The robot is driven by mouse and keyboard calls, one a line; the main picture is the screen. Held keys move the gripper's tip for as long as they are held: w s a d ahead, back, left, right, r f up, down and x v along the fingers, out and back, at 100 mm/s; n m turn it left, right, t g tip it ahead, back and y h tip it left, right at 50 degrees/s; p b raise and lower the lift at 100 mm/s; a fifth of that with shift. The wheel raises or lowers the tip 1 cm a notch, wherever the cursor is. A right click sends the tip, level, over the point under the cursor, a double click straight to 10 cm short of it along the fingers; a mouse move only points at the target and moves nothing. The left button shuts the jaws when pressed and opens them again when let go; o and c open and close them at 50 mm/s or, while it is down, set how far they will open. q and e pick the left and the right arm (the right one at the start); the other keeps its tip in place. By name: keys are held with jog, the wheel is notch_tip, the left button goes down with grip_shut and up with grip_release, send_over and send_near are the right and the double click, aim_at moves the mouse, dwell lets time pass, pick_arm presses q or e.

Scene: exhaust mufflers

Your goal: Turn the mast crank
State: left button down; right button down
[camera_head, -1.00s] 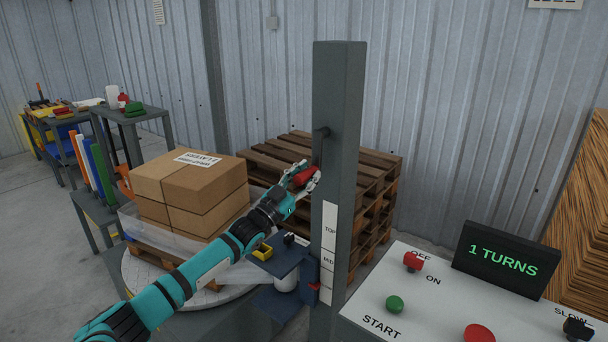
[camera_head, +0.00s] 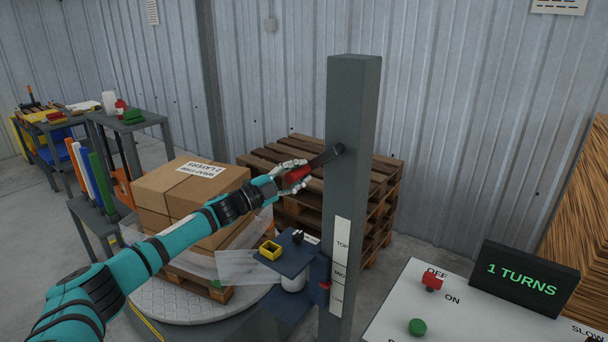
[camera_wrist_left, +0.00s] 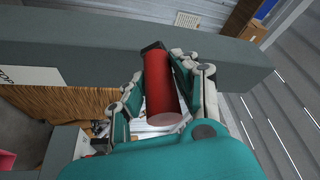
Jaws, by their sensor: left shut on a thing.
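The grey mast (camera_head: 350,190) stands upright at the centre of the head view, with TOP, MID and LOW labels on its lower part. The dark crank arm (camera_head: 327,156) runs from the mast down to the left, to a red handle (camera_head: 298,174). My left gripper (camera_head: 294,173) is shut on the red handle, left of the mast. In the left wrist view the red handle (camera_wrist_left: 163,90) lies between the fingers, with the mast (camera_wrist_left: 230,68) behind it. The fingers hide part of the handle. My right gripper is not in view.
A small carriage (camera_head: 290,258) with a yellow cup sits low on the mast. Boxes (camera_head: 190,190) stand on a pallet on the round turntable (camera_head: 170,303). Pallets (camera_head: 380,190) are stacked behind the mast. A control panel (camera_head: 395,310) and a "1 TURNS" display (camera_head: 524,280) are at right.

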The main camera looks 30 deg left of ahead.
pick_arm(q)
notch_tip(320, 180, up, 6)
jog(key=a+m+g+p, duration=0.2)
jog(key=m+p, duration=0.4)
jog(key=p, duration=0.1)
jog(key=shift+a+r, duration=0.15)
jog(key=shift+a, duration=0.05)
jog(key=shift+w, duration=0.1)
jog(key=c, duration=1)
grip_release()
jog(key=shift+d, duration=0.15)
jog(key=shift+m, duration=0.3)
jog(key=v, duration=1.2)
jog(key=shift+r, duration=0.25)
